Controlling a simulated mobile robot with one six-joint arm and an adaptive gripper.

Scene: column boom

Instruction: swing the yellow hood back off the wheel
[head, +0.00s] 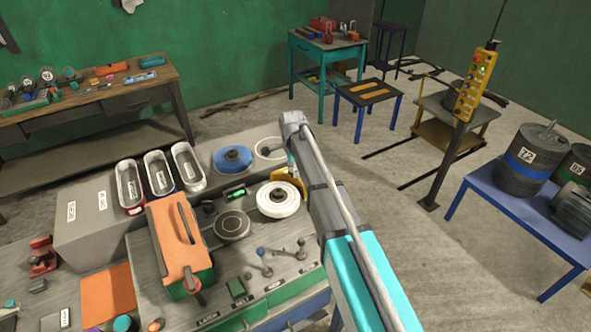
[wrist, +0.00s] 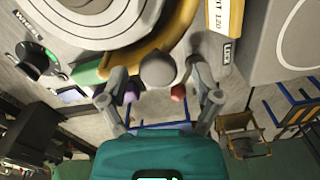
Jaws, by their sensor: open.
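The pale wheel (head: 278,199) lies flat on the grey bench top in the head view. Its ringed face (wrist: 95,15) fills the upper left of the wrist view. The yellow hood (head: 291,174) shows at the wheel's far edge, partly hidden by my arm; in the wrist view it is a yellow band (wrist: 188,22) curving around the wheel. A grey ball knob (wrist: 158,70) sits by the hood's edge. My gripper (wrist: 157,87) is open, with one finger on each side of the knob; contact cannot be told. In the head view my arm hides most of the gripper.
A blue disc (head: 232,158) lies behind the wheel, a dark round plate (head: 232,225) to its left. Levers (head: 262,262) stand in front. An orange and green box (head: 180,245) and several trays (head: 159,173) are left. A dark dial (wrist: 35,60) shows in the wrist view.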

